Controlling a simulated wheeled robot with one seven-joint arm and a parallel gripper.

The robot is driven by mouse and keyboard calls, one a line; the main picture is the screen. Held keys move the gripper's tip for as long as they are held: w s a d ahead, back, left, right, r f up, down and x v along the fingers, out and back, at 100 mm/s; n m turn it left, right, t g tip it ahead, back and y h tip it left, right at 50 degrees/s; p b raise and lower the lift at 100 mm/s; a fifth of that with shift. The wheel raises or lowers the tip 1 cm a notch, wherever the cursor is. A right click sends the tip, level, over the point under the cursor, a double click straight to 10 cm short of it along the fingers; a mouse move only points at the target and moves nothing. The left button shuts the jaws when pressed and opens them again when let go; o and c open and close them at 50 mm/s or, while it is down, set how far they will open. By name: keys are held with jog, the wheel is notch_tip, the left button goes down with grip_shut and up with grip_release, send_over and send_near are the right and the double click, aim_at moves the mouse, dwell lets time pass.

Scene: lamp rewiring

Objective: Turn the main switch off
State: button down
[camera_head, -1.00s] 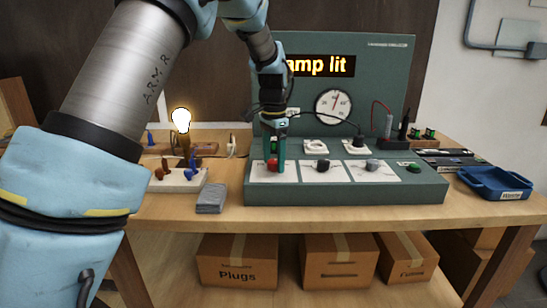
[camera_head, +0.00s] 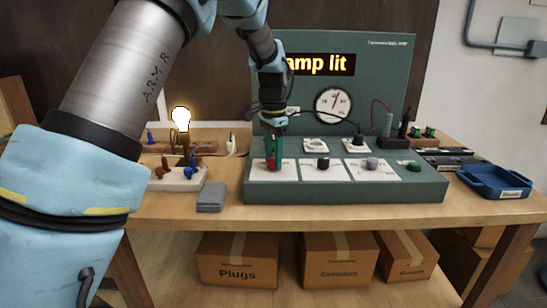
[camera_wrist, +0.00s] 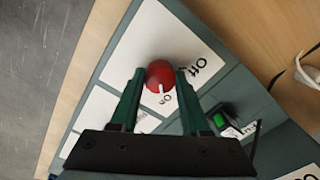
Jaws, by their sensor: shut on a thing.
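The main switch is a red round knob (camera_wrist: 159,74) on a white plate of the green panel; it also shows in the head view (camera_head: 271,165). Its white mark points toward the word "On"; the word "Off" is printed to its right in the wrist view. My gripper (camera_wrist: 161,78) has its two green fingers on either side of the knob, shut on it. In the head view my gripper (camera_head: 273,158) reaches down over the panel's left end. The display (camera_head: 320,65) reads "amp lit", its start hidden by my arm. The bulb (camera_head: 181,118) glows.
A black knob (camera_head: 323,164), a grey knob (camera_head: 372,164) and a green button (camera_head: 413,167) stand to the right on the panel. A dial (camera_head: 333,104) is on the upright board. A blue tray (camera_head: 494,182) sits at the table's right.

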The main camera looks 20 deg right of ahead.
jog(key=shift+n, duration=0.4)
jog(key=n+p, duration=0.1)
jog(key=n, duration=0.2)
jog(key=shift+r+n, duration=0.1)
jog(key=shift+n, duration=0.3)
jog(key=n+p, duration=0.1)
jog(key=n, duration=0.3)
jog(key=shift+n+p, duration=0.3)
jog(key=shift+p, duration=0.05)
jog(key=n+p, duration=0.1)
jog(key=n, duration=0.3)
jog(key=n+p, duration=0.1)
jog(key=n, duration=0.3)
jog(key=shift+n, duration=0.3)
jog(key=shift+c, duration=1.9)
grip_release()
